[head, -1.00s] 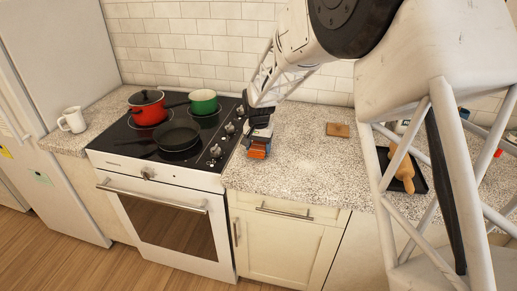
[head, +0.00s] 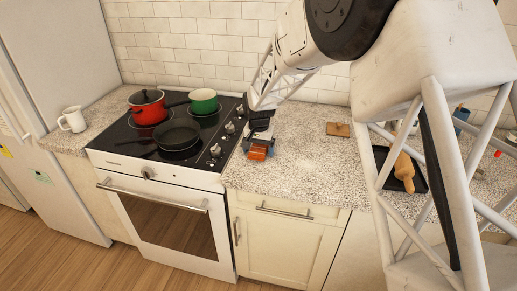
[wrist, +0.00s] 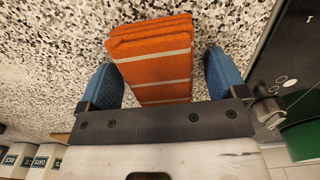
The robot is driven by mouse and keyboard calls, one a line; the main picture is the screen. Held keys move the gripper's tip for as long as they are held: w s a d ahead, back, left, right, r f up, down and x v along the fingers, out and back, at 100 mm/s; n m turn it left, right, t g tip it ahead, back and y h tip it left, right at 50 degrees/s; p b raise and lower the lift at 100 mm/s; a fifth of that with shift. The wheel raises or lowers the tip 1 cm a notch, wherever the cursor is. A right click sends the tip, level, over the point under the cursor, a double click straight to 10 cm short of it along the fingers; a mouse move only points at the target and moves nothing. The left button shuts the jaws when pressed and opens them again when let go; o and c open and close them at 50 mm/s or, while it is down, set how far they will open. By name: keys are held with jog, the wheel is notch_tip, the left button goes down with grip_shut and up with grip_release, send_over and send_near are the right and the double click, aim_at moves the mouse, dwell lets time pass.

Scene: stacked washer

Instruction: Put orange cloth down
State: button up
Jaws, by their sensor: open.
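The orange cloth (wrist: 150,50), folded with pale stripes, lies on the speckled counter (wrist: 50,60) in the wrist view. In the head view the cloth (head: 257,152) is at the counter's left part, just right of the stove. My gripper (wrist: 163,75) is open, with a blue finger on each side of the cloth and a visible gap on the right side. In the head view my gripper (head: 258,148) is low over the counter at the cloth. The cloth's near end is hidden under the gripper body in the wrist view.
The stove (head: 120,145) with a red pot (head: 148,108), a green pot (head: 203,101) and a dark pan (head: 178,135) is close on the left. A wooden block (head: 338,129) and a rolling pin (head: 404,170) on a dark tray lie to the right. The counter between is clear.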

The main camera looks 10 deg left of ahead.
aim_at(259, 147)
notch_tip(259, 147, up, 12)
jog(key=shift+r, duration=0.15)
dwell(0.7)
dwell(0.6)
